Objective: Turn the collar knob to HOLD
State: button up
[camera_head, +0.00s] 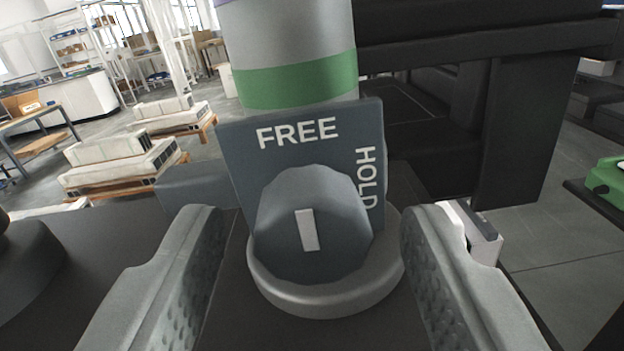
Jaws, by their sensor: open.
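The collar knob (338,233) is dark blue-grey and faceted, with a white pointer mark on its face. The mark stands nearly upright, its top toward the FREE label. The knob sits in front of a dark plate (235,150) with FREE printed along the top and HOLD printed sideways on the right. The plate is on a grey collar around a column (290,35) with a green band (297,80). My gripper (312,222) is open, one finger left of the knob and one right of it, with visible gaps on both sides.
A dark flat surface (110,255) lies under the collar. A dark frame (520,130) stands behind on the right. A green object (606,182) is at the right edge. Pallets with pale blocks (120,165) stand on the floor at the left back.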

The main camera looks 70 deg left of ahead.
jog(key=shift+w+a, duration=0.2)
jog(key=shift+a, duration=0.2)
jog(key=c, duration=1)
jog(key=shift+o, duration=0.2)
